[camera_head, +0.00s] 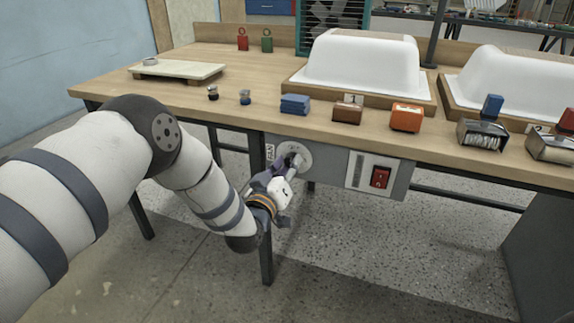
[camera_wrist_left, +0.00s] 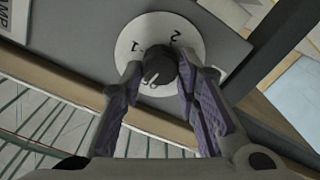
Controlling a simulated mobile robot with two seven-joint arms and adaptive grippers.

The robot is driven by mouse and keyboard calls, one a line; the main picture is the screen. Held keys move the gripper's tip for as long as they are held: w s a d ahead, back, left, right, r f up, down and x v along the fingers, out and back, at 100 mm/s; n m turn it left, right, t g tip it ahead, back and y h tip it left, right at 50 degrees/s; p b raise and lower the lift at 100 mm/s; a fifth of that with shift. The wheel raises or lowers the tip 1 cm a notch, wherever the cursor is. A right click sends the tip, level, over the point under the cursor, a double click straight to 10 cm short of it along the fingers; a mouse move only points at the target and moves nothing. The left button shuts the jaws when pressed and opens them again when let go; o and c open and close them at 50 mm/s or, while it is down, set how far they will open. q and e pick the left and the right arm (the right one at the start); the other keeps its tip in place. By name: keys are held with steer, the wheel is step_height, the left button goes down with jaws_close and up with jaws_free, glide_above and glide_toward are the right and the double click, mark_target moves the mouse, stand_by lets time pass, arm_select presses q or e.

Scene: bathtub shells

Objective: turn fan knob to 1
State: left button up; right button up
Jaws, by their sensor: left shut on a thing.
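The fan knob (camera_wrist_left: 159,70) is a dark round knob on a white dial (camera_wrist_left: 127,67) with the numerals 1 and 2. A small white mark shows on the knob's lower side in the left wrist view. The dial (camera_head: 305,153) sits on the grey panel under the table's front edge, beside a FAN label (camera_head: 270,152). My left gripper (camera_head: 291,167) is at this dial. In the left wrist view my left gripper (camera_wrist_left: 158,80) has its purple-padded fingers shut on the knob, one on each side. My right gripper is not in view.
A red rocker switch (camera_head: 380,177) sits right of the dial on the grey panel (camera_head: 332,165). Above it, the wooden tabletop (camera_head: 190,84) holds white tub shells (camera_head: 362,62), a blue block (camera_head: 295,103) and orange and brown blocks. A table leg (camera_head: 266,260) stands below my gripper.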

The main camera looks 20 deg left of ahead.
arm_select(q)
steer(key=m+p, duration=0.1)
steer(key=m, duration=0.3)
steer(key=shift+d+r, duration=0.1)
steer(key=m, duration=0.4)
steer(key=shift+p, duration=0.3)
steer(key=shift+d+m, duration=0.1)
steer(key=shift+m, duration=3.8)
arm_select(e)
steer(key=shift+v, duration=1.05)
arm_select(q)
steer(key=o, duration=1.2)
steer(key=shift+c, duration=0.2)
steer(key=s, duration=1.2)
steer(key=shift+a, duration=0.25)
